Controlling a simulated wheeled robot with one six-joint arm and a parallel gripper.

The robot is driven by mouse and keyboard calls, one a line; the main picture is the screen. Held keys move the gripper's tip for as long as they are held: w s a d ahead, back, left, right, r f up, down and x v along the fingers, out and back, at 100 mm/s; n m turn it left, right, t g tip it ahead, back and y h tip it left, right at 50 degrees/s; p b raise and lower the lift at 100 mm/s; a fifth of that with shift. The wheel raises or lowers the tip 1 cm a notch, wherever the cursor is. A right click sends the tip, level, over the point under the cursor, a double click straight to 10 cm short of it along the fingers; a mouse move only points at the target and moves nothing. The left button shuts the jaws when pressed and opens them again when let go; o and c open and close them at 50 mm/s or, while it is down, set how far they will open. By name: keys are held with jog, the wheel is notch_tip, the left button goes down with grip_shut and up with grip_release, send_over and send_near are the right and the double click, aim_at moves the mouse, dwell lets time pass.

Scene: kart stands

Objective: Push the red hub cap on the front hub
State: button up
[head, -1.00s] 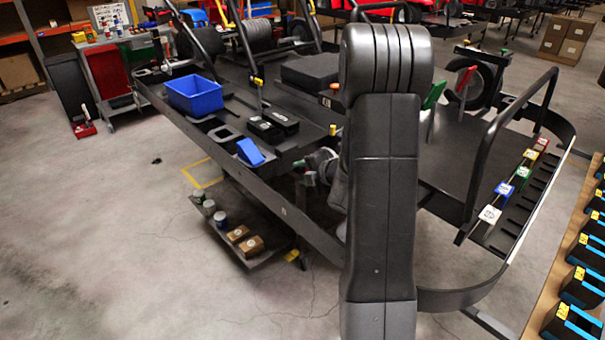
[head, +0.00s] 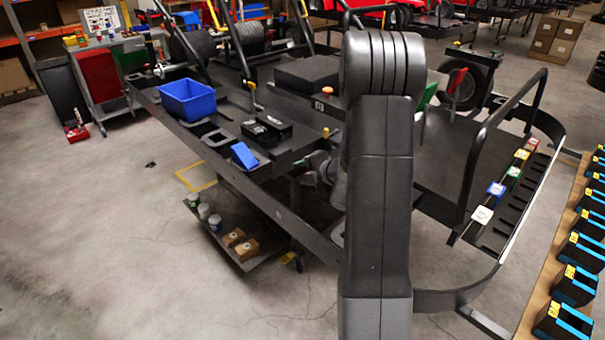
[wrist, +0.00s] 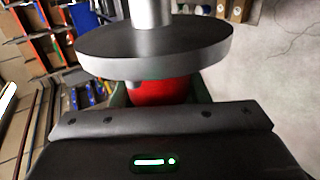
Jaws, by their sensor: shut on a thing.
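The red hub cap (wrist: 166,92) shows in the wrist view as a red round body, partly hidden behind a disc and the dark gripper housing. My gripper (wrist: 160,98) is shut on it, with green fingers at its left and right sides. A grey disc with a dark face and a round metal shaft (wrist: 152,48), which looks like the front hub, crosses the view just above the cap. I cannot tell whether the cap touches it. In the head view my arm hides most of the kart's front end, and the cap is not seen.
The long dark kart stand (head: 265,193) carries a blue bin (head: 190,112) and a tilted blue block (head: 244,155). A low shelf (head: 247,263) holds cans and boxes. A black rail frame and a row of black-and-blue bins (head: 574,287) stand at right.

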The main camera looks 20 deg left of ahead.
jog(key=shift+w, duration=0.15)
jog(key=o, duration=1)
jog(key=shift+o, duration=0.2)
jog(key=v, duration=1.4)
jog(key=shift+a+f, duration=0.1)
